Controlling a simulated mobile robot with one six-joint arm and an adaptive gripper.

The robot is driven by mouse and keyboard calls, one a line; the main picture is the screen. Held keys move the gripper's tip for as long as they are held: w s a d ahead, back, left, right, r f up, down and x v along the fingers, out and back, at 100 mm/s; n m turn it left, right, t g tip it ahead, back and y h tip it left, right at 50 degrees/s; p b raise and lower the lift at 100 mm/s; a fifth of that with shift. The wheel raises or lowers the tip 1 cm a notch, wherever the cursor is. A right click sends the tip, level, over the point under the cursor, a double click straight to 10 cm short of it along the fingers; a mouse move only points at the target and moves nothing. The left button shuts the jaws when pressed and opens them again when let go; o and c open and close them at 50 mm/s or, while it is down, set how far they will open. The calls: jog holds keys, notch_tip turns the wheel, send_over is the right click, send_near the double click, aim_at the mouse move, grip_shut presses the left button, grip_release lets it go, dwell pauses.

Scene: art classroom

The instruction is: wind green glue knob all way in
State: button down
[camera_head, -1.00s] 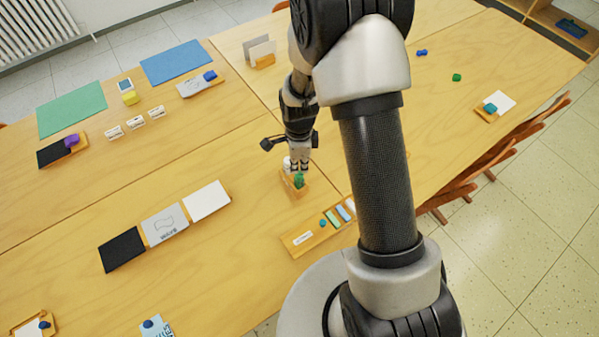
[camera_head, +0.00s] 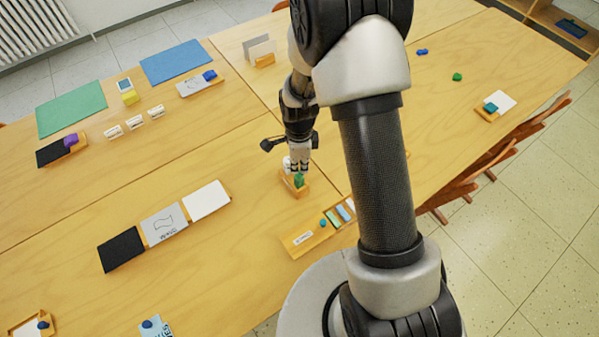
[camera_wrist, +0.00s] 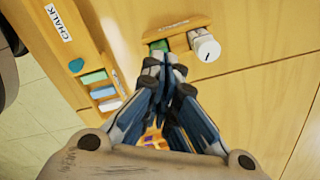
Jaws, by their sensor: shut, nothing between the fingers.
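The green glue (camera_head: 299,180) stands in a small wooden holder (camera_head: 296,192) near the middle of the table. In the wrist view the green glue (camera_wrist: 158,46) shows just beyond my fingertips, partly hidden by them. A white glue stick (camera_wrist: 205,46) stands beside it in the same holder, and it also shows in the head view (camera_head: 287,163). My gripper (camera_head: 299,170) points down at the green glue. In the wrist view my gripper (camera_wrist: 163,62) has its fingertips together with nothing between them. I cannot tell whether they touch the knob.
A wooden chalk tray (camera_head: 303,242) with green and blue pieces lies just in front of the holder. Black, grey and white cards (camera_head: 163,224) lie to the left. The table between them is clear.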

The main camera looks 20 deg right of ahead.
jog(key=shift+f+b, duration=0.6)
jog(key=shift+f, duration=0.15)
jog(key=shift+r, duration=0.3)
jog(key=shift+r+p, duration=0.25)
jog(key=shift+p, duration=0.15)
jog(key=c, duration=2.3)
grip_release()
jog(key=o, duration=1.7)
